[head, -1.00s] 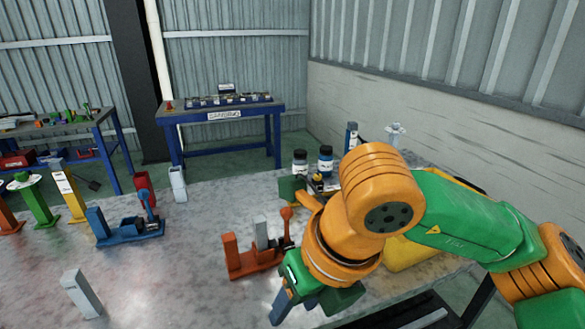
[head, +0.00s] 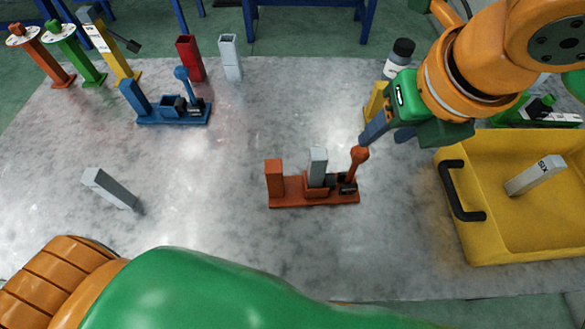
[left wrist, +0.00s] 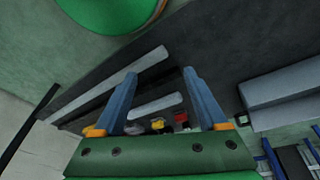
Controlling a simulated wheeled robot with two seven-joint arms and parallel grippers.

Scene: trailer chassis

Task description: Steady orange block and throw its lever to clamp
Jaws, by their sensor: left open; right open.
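The orange block (head: 290,200) is a clamp fixture on the grey table, with an upright orange post at its left end. A grey bar (head: 318,165) stands upright in its middle. Its lever (head: 358,158), with a round orange knob, points up at the right end. My right gripper (head: 388,133) is open just above and right of the knob, apart from it and empty. My left arm crosses the bottom of the head view, with its gripper out of that frame. The left wrist view shows my left gripper (left wrist: 160,78) open, with nothing between its fingers.
A blue clamp fixture (head: 170,112) stands further back left. A loose grey bar (head: 110,188) is at the left. A yellow bin (head: 500,250) holding a grey bar stands at right. Orange, green and yellow posts line the back left. Table between the fixtures is clear.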

